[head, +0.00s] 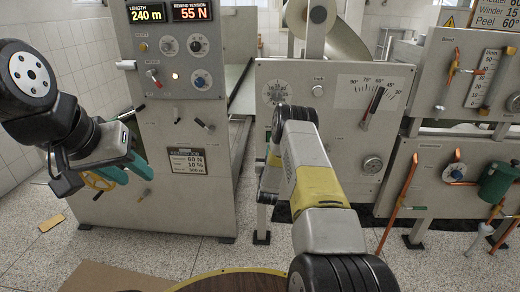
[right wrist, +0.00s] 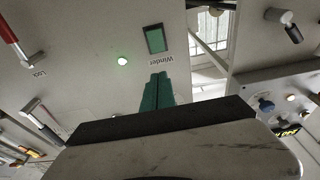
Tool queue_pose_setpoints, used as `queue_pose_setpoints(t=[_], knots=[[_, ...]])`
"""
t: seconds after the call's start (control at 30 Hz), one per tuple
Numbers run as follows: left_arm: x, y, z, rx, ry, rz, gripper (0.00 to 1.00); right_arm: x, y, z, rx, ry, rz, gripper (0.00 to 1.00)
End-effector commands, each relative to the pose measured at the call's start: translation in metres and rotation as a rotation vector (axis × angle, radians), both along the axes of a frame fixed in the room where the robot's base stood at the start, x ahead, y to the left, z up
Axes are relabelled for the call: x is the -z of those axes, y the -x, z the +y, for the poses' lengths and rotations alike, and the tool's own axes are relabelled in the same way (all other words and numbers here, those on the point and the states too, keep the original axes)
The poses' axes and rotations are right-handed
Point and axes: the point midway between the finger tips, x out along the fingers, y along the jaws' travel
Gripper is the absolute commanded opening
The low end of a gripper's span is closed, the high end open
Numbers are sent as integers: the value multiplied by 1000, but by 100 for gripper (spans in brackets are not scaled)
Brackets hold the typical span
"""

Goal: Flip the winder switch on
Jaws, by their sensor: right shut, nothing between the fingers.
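In the right wrist view, which looks upside down, the winder switch (right wrist: 155,39) is a green rectangle in a dark frame on a grey panel, beside the printed word "Winder". In the head view my right arm hides the switch. My left gripper (head: 128,168) is open and empty, before the left cabinet.
The middle panel has a slanted lever (head: 372,107) and a gauge. Orange pipes and a green canister (head: 497,182) stand right.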

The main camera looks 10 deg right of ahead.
Motion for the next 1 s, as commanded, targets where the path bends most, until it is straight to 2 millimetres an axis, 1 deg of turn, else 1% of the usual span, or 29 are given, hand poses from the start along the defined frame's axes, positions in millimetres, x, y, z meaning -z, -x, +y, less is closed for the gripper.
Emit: queue_pose_setpoints(t=[0.03,0.1,0.23,0.57,0.67,0.77,0.87,0.9,0.97,1.0], knots=[[0,0,0,0,0,0,36,0,8,3,-1,0,3,0],[0,0,0,0,0,0,36,0,16,5,-1,0,3,0],[0,0,0,0,0,0,36,-1,24,7,0,1,1,0],[0,0,0,0,0,0,36,-2,26,7,0,0,0,0],[0,0,0,0,0,0,36,-7,23,7,-3,-4,5,0],[0,0,0,0,0,0,36,-28,14,9,-20,-21,32,0],[0,0,0,0,0,0,36,-65,4,13,-54,-53,88,0],[0,0,0,0,0,0,36,-81,1,16,-70,-68,118,0],[0,0,0,0,0,0,36,-107,0,21,-96,-89,167,0],[0,0,0,0,0,0,36,-123,1,25,-113,-103,201,0]])
